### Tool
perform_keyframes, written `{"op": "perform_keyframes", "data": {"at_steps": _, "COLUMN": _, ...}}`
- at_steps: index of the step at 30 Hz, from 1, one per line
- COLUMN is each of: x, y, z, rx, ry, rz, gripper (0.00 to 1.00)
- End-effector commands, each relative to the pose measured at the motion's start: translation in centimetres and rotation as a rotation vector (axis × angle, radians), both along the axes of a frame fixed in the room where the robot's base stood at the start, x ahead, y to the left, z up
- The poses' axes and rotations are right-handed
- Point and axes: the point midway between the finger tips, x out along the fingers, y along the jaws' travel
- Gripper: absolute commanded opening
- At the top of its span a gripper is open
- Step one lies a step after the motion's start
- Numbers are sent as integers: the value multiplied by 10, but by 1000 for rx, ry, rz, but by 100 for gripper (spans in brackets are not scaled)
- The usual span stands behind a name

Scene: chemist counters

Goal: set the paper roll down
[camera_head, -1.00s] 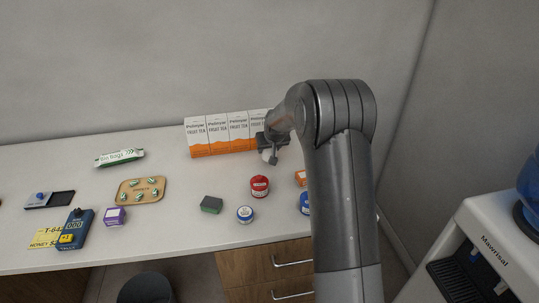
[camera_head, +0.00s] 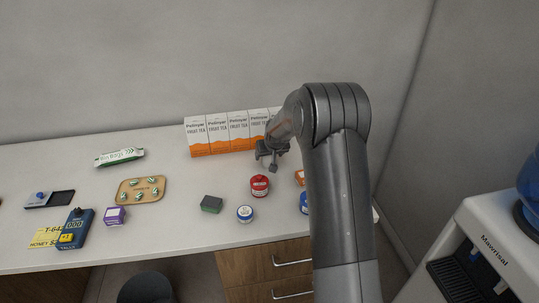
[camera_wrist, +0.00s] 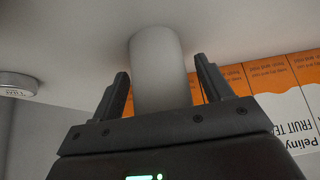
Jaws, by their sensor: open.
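The paper roll (camera_wrist: 158,72) is a plain white cylinder in the wrist view, between the two fingers of my gripper (camera_wrist: 161,66). The fingers are apart, with a visible gap on each side of the roll. Its far end appears to meet the pale counter surface, with soft shading around it. In the head view my gripper (camera_head: 271,158) is low over the counter (camera_head: 180,221), in front of the right end of the tea boxes. I cannot make out the roll in that view; my gripper and arm cover that spot.
Orange-and-white fruit tea boxes (camera_head: 219,135) stand in a row close behind my gripper, also near the right finger in the wrist view (camera_wrist: 290,105).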

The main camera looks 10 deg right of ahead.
Motion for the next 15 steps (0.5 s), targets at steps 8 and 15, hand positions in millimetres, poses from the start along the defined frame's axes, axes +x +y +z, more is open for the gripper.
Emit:
{"op": "perform_keyframes", "data": {"at_steps": 8, "x": -6, "y": -1, "z": 14, "rx": 0, "ry": -2, "rz": 0, "gripper": 72}}
{"op": "perform_keyframes", "data": {"at_steps": 15, "x": -30, "y": -3, "z": 51, "rx": -1, "ry": -2, "rz": -1, "gripper": 72}}
